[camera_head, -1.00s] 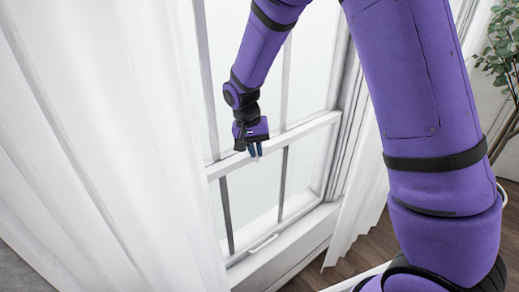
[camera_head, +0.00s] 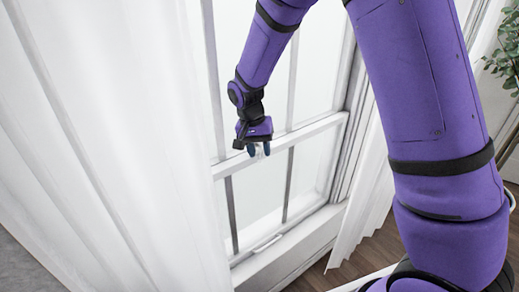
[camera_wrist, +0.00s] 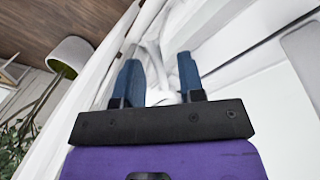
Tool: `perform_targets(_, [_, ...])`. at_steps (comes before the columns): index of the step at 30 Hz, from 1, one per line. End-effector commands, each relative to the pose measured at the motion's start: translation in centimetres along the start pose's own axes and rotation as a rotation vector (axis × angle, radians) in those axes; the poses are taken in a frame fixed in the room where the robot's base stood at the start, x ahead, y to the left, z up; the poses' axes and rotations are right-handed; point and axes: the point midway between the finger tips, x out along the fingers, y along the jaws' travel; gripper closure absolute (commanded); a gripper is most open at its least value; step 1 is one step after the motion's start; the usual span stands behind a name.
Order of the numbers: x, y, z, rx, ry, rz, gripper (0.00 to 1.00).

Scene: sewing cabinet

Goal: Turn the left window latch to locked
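My gripper (camera_head: 259,150) is at the white meeting rail (camera_head: 308,131) of the window, fingers pointing down. In the wrist view its two blue fingers (camera_wrist: 158,75) stand apart, so it is open. A small pale shape (camera_wrist: 163,97) shows between the fingers in the wrist view. It may be the left latch, but white on white makes its outline and turn unclear. I cannot tell whether a finger touches it. No latch can be made out clearly in the head view, where the gripper covers that part of the rail.
A white curtain (camera_head: 110,150) hangs close on the left of the window, another (camera_head: 368,190) on the right. A sash handle (camera_head: 266,243) is on the lower rail. A plant (camera_head: 503,50) stands at the far right.

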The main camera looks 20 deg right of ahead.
Motion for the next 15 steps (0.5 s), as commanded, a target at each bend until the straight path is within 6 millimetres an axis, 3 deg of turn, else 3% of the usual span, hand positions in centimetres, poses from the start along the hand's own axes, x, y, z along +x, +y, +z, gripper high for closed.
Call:
perform_targets(8, [-0.3,0.0,0.0,-0.001,0.001,0.000,0.64])
perform_targets(15, [-3.4,0.0,0.0,-0.001,0.002,-0.002,0.64])
